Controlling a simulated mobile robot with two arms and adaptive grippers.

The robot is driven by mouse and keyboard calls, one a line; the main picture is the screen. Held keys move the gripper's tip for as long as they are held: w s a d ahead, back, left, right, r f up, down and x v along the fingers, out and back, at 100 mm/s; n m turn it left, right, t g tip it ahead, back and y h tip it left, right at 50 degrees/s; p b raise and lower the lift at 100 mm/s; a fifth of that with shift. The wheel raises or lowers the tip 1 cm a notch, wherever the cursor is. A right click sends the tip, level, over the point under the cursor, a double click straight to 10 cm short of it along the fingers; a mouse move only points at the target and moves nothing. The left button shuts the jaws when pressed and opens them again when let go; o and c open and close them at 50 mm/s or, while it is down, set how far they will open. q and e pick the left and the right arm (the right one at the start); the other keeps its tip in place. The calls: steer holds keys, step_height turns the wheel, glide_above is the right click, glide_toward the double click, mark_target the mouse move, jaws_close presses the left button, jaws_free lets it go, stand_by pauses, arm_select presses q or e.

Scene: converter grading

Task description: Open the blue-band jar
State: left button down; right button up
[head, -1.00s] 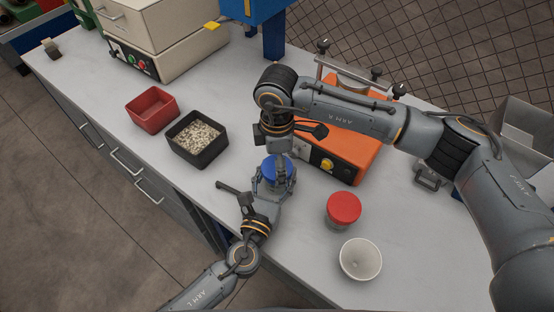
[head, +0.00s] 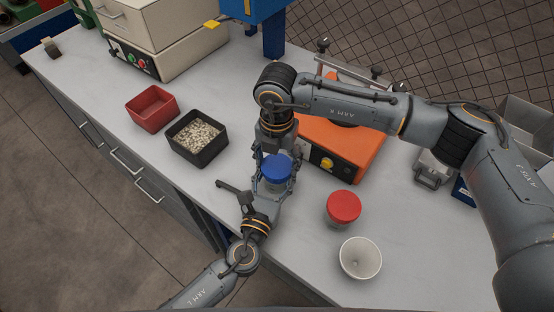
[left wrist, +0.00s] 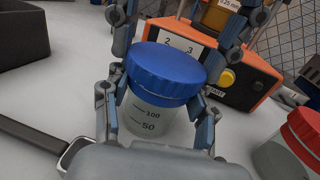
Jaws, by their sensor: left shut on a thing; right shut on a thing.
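The blue-band jar (left wrist: 154,115) is a clear jar with volume marks and a blue lid (left wrist: 166,72). The lid sits on the jar's mouth; in the head view the lid (head: 276,168) shows from above. My left gripper (head: 268,188) is shut on the jar body, one finger on each side; its fingers also show in the left wrist view (left wrist: 158,122). My right gripper (head: 273,157) reaches the lid from the back, and its fingers (left wrist: 172,50) flank the lid, shut on it. Whether the lid's thread is loose cannot be seen.
A red-lidded jar (head: 343,209) and a white cup (head: 360,260) stand to the right. An orange machine (head: 345,150) is behind. A black tray of pale granules (head: 212,155) and a red tray (head: 152,109) stand at the left. The bench's front edge is close.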

steer(key=n, duration=0.9)
steer(key=shift+n, duration=0.4)
steer(key=n, duration=0.9)
steer(key=shift+n, duration=0.4)
steer(key=n, duration=0.7)
steer(key=shift+n, duration=0.3)
steer(key=n, duration=0.7)
steer(key=shift+n, duration=0.4)
steer(key=n, duration=0.6)
steer(key=shift+r+n, duration=0.1)
steer(key=shift+n, duration=0.2)
